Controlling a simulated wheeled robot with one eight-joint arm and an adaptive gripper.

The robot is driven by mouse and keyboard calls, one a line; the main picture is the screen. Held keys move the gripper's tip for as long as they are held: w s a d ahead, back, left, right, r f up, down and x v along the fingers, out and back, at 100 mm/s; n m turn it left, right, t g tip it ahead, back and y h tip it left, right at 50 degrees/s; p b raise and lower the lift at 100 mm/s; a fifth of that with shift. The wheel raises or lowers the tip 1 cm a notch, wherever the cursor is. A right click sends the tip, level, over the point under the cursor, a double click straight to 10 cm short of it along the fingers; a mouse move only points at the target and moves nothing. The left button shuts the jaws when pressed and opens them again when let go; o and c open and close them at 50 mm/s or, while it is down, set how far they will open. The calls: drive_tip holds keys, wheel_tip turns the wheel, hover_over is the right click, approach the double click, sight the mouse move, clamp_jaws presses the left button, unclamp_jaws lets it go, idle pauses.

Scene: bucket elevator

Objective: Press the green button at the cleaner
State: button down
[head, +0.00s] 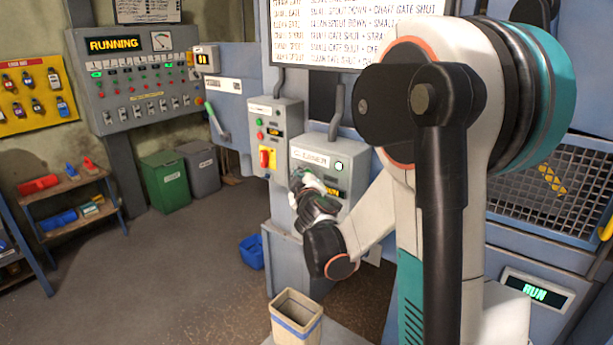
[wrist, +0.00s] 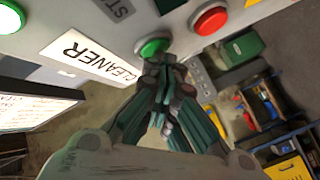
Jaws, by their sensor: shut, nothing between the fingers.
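The cleaner control box (head: 350,158) is a grey box with a white label and a lit white lamp (head: 338,166). In the wrist view, its CLEANER label (wrist: 90,56) lies left of the green button (wrist: 152,46). The red button (wrist: 210,18) is to the right of the green one. My gripper (wrist: 166,62) is shut and empty, with its fingertips at the lower edge of the green button in the picture. I cannot tell whether they touch it. In the head view my gripper (head: 300,178) is in front of the box's left side and hides the buttons there.
Another control box (head: 273,120) with a red-and-yellow switch stands close left of the cleaner box. A tan bin (head: 297,315) stands below my arm. A blue bin (head: 251,252) is on the floor. A mesh guard (head: 535,185) is at right. Floor at left is open.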

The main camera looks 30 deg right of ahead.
drive_tip(key=shift+a, duration=0.15)
drive_tip(key=shift+s+a, duration=0.3)
drive_tip(key=shift+a, duration=0.4)
drive_tip(key=a, duration=0.1)
drive_tip(key=s+a, duration=0.1)
drive_tip(key=a, duration=0.2)
drive_tip(key=shift+s+a, duration=0.35)
idle(0.8)
